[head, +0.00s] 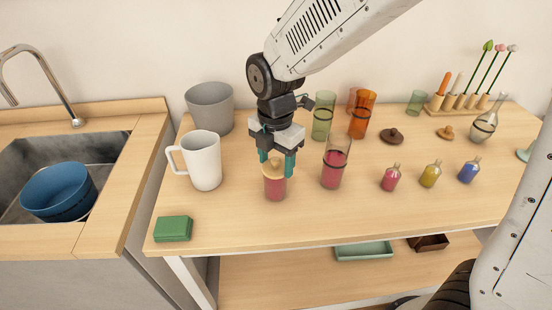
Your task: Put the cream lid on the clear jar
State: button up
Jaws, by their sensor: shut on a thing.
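The clear jar (275,190) stands upright on the wooden table and has red contents. The cream lid (274,170) is at the jar's mouth, with its knob up. My gripper (277,162) points down over the jar, shut on the lid's knob between its teal fingers. The lid looks level and touching or very close to the rim; I cannot tell whether it is fully seated.
A tall glass with red contents (335,165) stands close to the right of the jar. A white mug (203,160) is at left, with a green sponge (173,228) in front. Small bottles (391,178) stand at right.

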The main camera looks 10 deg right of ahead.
jog(key=o, duration=1)
jog(key=shift+o, duration=0.2)
notch_tip(320, 180, up, 8)
jog(key=shift+f, duration=0.15)
